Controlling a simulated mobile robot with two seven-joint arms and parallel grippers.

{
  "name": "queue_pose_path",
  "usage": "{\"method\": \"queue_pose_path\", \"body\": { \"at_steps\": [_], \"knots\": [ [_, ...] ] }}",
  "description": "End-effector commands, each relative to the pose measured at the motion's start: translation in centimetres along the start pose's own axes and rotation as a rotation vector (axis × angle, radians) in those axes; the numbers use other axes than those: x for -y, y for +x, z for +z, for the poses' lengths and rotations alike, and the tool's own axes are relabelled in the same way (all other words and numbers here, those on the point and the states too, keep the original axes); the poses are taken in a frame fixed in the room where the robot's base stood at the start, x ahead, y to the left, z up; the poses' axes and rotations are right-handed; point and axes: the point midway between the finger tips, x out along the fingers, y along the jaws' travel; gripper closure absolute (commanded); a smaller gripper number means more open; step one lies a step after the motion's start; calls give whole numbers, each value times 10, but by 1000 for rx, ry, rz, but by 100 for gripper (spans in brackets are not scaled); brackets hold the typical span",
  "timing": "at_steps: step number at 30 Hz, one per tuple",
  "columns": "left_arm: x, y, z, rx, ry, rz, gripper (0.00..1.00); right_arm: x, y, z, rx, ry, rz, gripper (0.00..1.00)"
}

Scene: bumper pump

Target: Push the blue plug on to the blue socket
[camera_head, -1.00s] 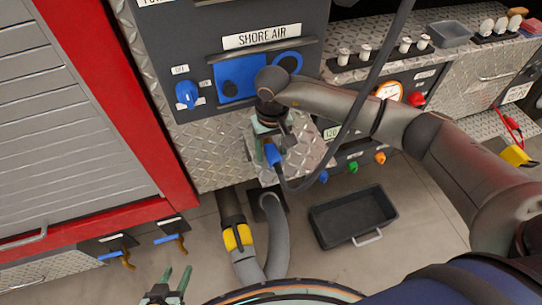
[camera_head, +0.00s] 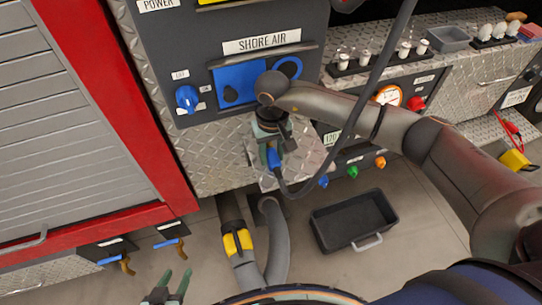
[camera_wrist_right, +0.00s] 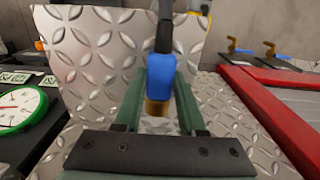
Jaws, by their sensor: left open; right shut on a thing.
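The blue plug (camera_head: 273,158) hangs on a black cable below the SHORE AIR panel. My right gripper (camera_head: 268,150) is shut on it, below and right of the blue plate. In the right wrist view the plug (camera_wrist_right: 162,68) sits between the green fingers, with a brass-coloured end towards the palm. My right wrist partly covers the plate. My left gripper (camera_head: 172,285) is open and empty at the bottom left.
A blue knob (camera_head: 187,98) is left of the plate. The thick black cable (camera_head: 365,92) crosses in front of the panel. Grey hoses (camera_head: 274,240) and a black tray (camera_head: 352,218) are below. A red-framed shutter (camera_head: 70,120) stands at left.

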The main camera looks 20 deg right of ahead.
Motion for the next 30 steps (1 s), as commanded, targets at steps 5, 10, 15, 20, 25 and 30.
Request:
{"method": "queue_pose_path", "body": {
  "at_steps": [5, 10, 15, 20, 25, 30],
  "knots": [
    [1, -2, -2, 2, 1, -2, 50, 0, -8, -1, -2, 0, 0, 100],
    [1, -6, -6, 1, 1, -2, 50, 0, -18, 0, -1, -1, 0, 100],
    [1, -9, -9, 1, 1, -3, 50, 0, -29, -1, -3, -1, 0, 100],
    [1, -11, -13, 0, 1, -3, 50, 0, -38, -1, -1, 0, 0, 100],
    [0, -14, -17, -3, 1, -3, 50, 0, -49, -1, -2, 0, 0, 100],
    [0, -17, -20, -4, 1, -3, 50, 0, -58, -1, -1, -1, 0, 100]
  ]
}}
